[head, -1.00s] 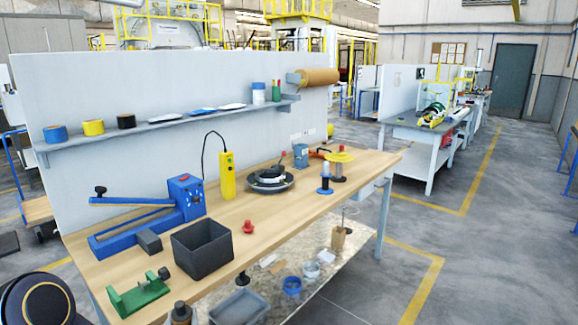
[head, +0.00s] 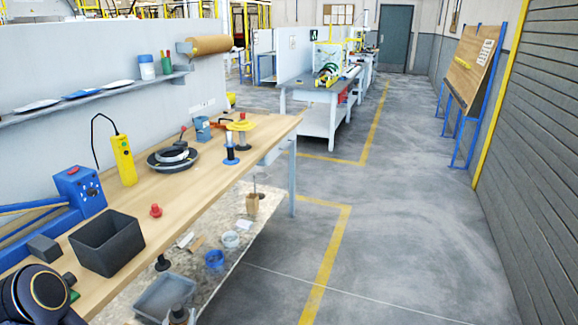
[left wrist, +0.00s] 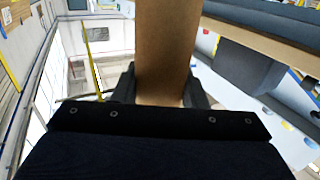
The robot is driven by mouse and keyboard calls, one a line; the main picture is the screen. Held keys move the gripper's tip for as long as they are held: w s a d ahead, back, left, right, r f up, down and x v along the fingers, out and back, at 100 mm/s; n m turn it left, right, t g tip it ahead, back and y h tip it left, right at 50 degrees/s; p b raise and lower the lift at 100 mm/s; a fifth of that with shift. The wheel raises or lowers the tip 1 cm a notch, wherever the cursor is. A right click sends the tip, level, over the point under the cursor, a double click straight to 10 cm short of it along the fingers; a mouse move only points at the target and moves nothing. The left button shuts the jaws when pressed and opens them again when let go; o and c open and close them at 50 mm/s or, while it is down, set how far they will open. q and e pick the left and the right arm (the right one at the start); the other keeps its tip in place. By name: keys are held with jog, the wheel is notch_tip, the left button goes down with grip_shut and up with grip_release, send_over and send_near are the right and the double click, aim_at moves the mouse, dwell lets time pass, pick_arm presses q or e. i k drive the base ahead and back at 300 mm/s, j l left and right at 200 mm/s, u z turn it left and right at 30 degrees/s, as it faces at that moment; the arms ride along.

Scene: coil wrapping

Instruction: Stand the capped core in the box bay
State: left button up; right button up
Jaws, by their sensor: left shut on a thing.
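My left gripper (left wrist: 162,92) is shut on a brown, cardboard-coloured core (left wrist: 168,48) in the left wrist view. The core runs up out of that view between the two dark fingers. Its ends and any cap are hidden. In the head view a dark round link of my left arm shows at the lower left corner; the fingers and the core cannot be made out there. An open dark grey box (head: 107,250) stands near the table's front edge. I cannot tell whether it holds the box bay. My right gripper is not in view.
On the wooden table (head: 190,195) are a red knob (head: 156,210), a yellow pendant (head: 123,160), a black coil (head: 173,158) and spools with blue and yellow flanges (head: 231,155). A lower shelf holds a grey tray (head: 165,298) and small containers. The floor at right is clear.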

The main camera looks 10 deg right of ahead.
aim_at(251, 116)
jog(key=i+l+z, duration=0.2)
jog(key=i+z, duration=0.2)
jog(key=i+l+z, duration=0.1)
jog(key=i+z, duration=0.2)
jog(key=z, duration=0.15)
jog(key=i, duration=1.85)
jog(key=i+l+u, duration=0.1)
jog(key=i, duration=1.8)
jog(key=i+u, duration=0.1)
jog(key=i, duration=0.85)
jog(key=i+l+u, duration=0.1)
jog(key=i, duration=0.8)
jog(key=i+j+u, duration=0.1)
jog(key=i+u, duration=0.7)
jog(key=i, duration=0.2)
jog(key=i+l+u, duration=0.4)
jog(key=i+j+u, duration=0.35)
jog(key=i, duration=0.7)
jog(key=i+l+u, duration=0.2)
jog(key=i+u, duration=0.15)
jog(key=i, duration=0.75)
jog(key=i+u, duration=0.35)
jog(key=i+l+u, duration=0.15)
jog(key=i+u, duration=0.2)
jog(key=i+l+u, duration=0.2)
jog(key=u, duration=2.25)
jog(key=i+l, duration=0.05)
jog(key=l, duration=0.05)
